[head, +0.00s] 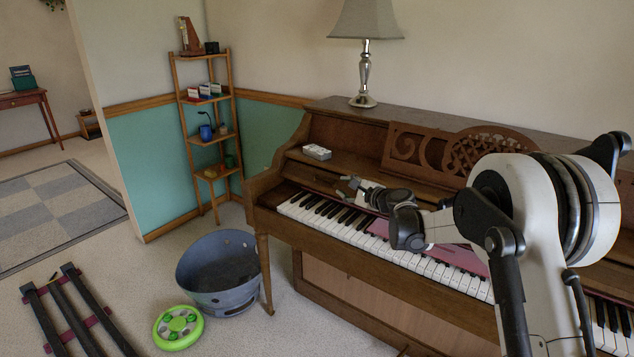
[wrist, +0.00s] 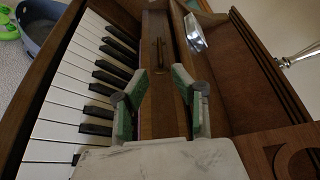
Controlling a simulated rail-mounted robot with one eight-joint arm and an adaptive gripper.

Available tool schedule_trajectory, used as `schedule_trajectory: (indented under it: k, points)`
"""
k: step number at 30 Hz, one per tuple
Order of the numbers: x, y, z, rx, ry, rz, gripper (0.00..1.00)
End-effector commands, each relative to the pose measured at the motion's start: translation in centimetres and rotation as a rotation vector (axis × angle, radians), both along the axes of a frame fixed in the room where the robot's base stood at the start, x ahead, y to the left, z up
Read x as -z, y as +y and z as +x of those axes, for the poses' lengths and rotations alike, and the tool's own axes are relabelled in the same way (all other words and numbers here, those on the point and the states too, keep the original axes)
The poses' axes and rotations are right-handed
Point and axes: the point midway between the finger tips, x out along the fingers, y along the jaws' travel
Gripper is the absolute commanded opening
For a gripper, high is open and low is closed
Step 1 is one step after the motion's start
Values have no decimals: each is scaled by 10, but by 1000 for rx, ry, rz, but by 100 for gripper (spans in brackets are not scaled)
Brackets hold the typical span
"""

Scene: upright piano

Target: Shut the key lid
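The upright piano (head: 345,265) has its keys (head: 335,222) uncovered, so the key lid stands open. The key lid appears as a brown wooden strip behind the keys (head: 308,174). In the wrist view the lid (wrist: 160,88) has a narrow brass handle (wrist: 158,53) on it. My gripper (head: 350,184) is above the keys' back edge, near the lid. In the wrist view its two green-padded fingers (wrist: 157,92) are spread, with nothing held between them. The handle lies beyond the fingertips. Contact with the lid cannot be told.
A small pale box (head: 317,152) sits on the ledge above the lid. A pink strip (head: 463,257) lies along the keys, partly behind my arm. A lamp (head: 364,75) stands on the piano. A blue-grey tub (head: 219,270) and a green disc (head: 177,328) are on the floor.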

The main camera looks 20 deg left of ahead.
Motion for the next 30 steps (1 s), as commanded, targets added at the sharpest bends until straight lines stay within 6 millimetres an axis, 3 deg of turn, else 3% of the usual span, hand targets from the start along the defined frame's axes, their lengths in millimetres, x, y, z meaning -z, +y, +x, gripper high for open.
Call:
schedule_trajectory:
  k: [18,30]
  points:
    - [23,87,58,-1,-2,-2,26]
    - [25,103,68,-1,-1,-2,26]
